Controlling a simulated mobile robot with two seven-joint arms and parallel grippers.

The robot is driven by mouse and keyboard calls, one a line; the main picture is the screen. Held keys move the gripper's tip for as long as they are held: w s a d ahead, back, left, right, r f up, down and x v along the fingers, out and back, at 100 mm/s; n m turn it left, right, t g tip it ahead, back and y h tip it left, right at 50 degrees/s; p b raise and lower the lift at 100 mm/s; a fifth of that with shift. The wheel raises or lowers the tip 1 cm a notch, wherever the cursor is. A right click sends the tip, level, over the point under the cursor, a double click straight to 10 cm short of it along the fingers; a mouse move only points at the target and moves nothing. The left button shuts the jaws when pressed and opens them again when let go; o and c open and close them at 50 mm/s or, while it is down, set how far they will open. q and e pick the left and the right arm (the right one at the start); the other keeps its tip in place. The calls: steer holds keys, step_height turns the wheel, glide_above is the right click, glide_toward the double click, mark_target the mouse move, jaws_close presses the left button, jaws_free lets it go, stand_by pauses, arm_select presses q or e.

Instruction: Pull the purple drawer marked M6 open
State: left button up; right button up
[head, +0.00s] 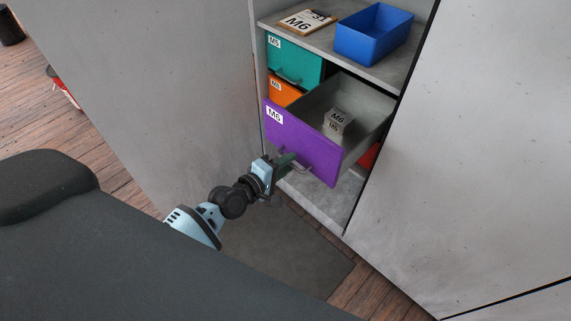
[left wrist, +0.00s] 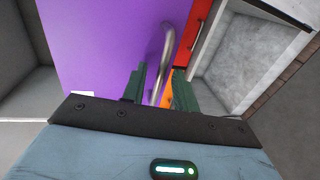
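The purple drawer marked M6 (head: 300,142) stands pulled well out of the cabinet, its grey inside showing in the head view. A small box labelled M6 (head: 338,122) lies in it. The purple front also fills much of the left wrist view (left wrist: 95,45). Its metal bar handle (left wrist: 166,50) runs between the green fingers of my left gripper (left wrist: 158,90). Gaps show between the bar and the fingers, so the gripper looks open around the handle. In the head view my left gripper (head: 285,163) is at the lower part of the drawer front. My right gripper is out of view.
A teal drawer (head: 293,62) and an orange drawer (head: 283,91) are shut behind the purple one. A red drawer front (head: 370,157) shows at lower right. A blue bin (head: 372,36) and a labelled clipboard (head: 303,22) rest on the shelf above. Cabinet panels flank both sides.

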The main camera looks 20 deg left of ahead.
arm_select(q)
steer(key=v, duration=0.7)
steer(key=shift+s, duration=0.4)
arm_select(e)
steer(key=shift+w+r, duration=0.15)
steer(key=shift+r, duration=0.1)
arm_select(q)
steer(key=shift+a+r, duration=0.1)
steer(key=shift+s, duration=0.1)
